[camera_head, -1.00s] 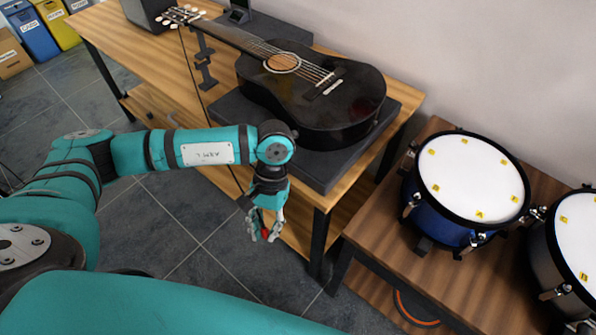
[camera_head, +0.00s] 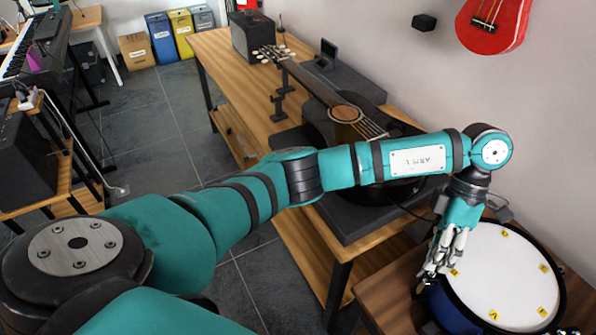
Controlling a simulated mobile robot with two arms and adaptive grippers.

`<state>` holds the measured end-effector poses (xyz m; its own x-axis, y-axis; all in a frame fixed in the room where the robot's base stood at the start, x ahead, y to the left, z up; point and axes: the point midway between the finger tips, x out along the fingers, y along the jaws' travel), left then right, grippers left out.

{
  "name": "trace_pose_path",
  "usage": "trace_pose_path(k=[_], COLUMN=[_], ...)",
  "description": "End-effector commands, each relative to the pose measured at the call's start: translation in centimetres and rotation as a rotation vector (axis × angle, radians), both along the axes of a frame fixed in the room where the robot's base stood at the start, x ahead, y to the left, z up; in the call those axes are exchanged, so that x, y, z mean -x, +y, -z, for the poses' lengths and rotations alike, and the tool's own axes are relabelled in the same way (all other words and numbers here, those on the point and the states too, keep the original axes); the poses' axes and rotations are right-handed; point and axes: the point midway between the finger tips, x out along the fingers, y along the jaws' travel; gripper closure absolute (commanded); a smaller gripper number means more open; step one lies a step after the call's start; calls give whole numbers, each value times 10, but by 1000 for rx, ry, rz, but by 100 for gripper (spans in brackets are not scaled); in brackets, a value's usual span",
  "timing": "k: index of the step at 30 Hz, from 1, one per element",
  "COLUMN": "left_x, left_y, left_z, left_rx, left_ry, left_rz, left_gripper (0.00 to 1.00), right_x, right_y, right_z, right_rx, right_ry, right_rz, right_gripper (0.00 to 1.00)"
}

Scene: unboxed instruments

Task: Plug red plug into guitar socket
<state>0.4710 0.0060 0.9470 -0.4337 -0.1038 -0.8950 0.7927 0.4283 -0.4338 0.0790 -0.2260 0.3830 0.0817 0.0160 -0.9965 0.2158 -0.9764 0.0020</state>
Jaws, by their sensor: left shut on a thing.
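The black acoustic guitar (camera_head: 318,119) lies on a dark slab on the long wooden table, its neck toward the upper left. My left forearm covers much of its body, and I cannot make out its socket. My left gripper (camera_head: 432,278) points down, right of the guitar and in front of the blue drum's left rim. It is shut on the red plug, which the fingers hide now; a red bit showed between them earlier. A thin dark cable (camera_head: 405,212) shows between the guitar and the gripper. My right gripper is out of view.
The blue drum (camera_head: 503,275) with a white head stands on a low wooden table (camera_head: 385,292), close to the gripper. A red guitar (camera_head: 492,25) hangs on the wall. A black amplifier (camera_head: 250,36) stands at the long table's far end. Tiled floor (camera_head: 150,130) is free at left.

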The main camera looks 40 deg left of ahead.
Motion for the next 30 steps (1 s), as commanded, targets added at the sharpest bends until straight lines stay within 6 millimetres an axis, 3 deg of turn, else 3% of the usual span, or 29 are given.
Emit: trace_pose_path(k=[8, 14, 23, 30], left_x=[-28, -48, -78, -67], left_y=[14, 36, 125, 227], left_z=[-21, -30, -21, 24], left_rx=[-16, 36, 383, 807], left_ry=[174, 312, 561, 633], left_rz=[-567, -1026, -1977, -2506], left_gripper=[100, 100, 100, 100], right_x=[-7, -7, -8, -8], right_y=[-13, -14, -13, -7], right_z=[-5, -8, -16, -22], right_rx=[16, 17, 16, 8], right_ry=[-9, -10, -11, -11], right_rz=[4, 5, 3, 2], right_gripper=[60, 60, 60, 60])
